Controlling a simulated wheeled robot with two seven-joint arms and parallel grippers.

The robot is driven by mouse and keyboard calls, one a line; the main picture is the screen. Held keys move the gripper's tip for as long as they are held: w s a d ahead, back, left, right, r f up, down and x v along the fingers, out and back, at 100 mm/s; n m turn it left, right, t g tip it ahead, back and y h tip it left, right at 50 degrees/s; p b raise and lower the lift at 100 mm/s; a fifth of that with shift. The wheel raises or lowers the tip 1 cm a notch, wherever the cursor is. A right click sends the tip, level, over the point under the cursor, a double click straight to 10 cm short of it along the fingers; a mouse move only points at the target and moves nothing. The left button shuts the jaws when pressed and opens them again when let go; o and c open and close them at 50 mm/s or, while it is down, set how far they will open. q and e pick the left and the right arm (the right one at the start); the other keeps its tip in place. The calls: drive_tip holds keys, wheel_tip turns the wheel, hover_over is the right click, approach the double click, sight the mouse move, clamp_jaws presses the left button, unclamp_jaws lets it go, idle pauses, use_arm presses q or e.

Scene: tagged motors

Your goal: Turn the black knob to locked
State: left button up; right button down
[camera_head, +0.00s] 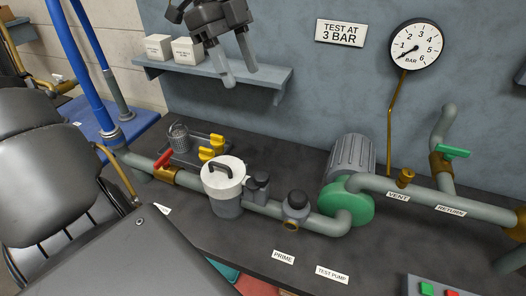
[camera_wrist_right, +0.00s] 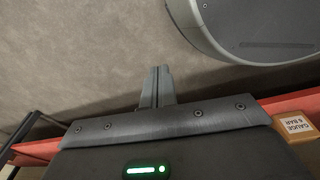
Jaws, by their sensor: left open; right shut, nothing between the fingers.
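Two black knob-like parts show on the pump line in the head view. One black part (camera_head: 258,183) is beside the grey strainer pot (camera_head: 227,205). A round black knob (camera_head: 297,198) tops the small grey fitting above the PRIME label. I cannot tell which is the lock knob, and no locked mark is readable. My left gripper (camera_head: 239,76) is open and empty, high in front of the wall shelf, well apart from both. My right gripper (camera_wrist_right: 156,72) is shut and empty in the right wrist view. No black knob shows in that view.
The dark bench (camera_head: 240,252) has free room in front of the pipe. A red-handled valve (camera_head: 163,158), a tray with yellow parts (camera_head: 210,150), a green pump (camera_head: 347,203) and a green-handled valve (camera_head: 454,152) stand around. A gauge (camera_head: 416,45) hangs on the wall.

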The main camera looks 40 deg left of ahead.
use_arm(q)
drive_tip(key=b, duration=1.2)
approach(260, 174)
drive_tip(key=r, duration=0.2)
drive_tip(key=shift+s+a, duration=0.2)
drive_tip(key=shift+a, duration=0.15)
use_arm(e)
drive_tip(key=w+f, duration=0.5)
drive_tip(key=f, duration=0.4)
drive_tip(key=shift+w+a, duration=0.15)
drive_tip(key=shift+w, duration=0.1)
use_arm(q)
drive_tip(key=shift+f, duration=0.1)
drive_tip(key=b+x, duration=0.1)
drive_tip(key=x, duration=0.9)
drive_tip(key=shift+w+d+f, duration=0.1)
drive_tip(key=shift+d+f, duration=0.05)
drive_tip(key=shift+f, duration=0.1)
drive_tip(key=c, duration=1)
use_arm(e)
drive_tip(key=shift+w+a+r+t, duration=0.15)
drive_tip(key=shift+w+a+r, duration=0.1)
drive_tip(key=shift+w+r, duration=0.3)
drive_tip(key=shift+w+a+r+t, duration=0.15)
drive_tip(key=shift+w+a+r, duration=0.1)
drive_tip(key=shift+w+r, duration=0.25)
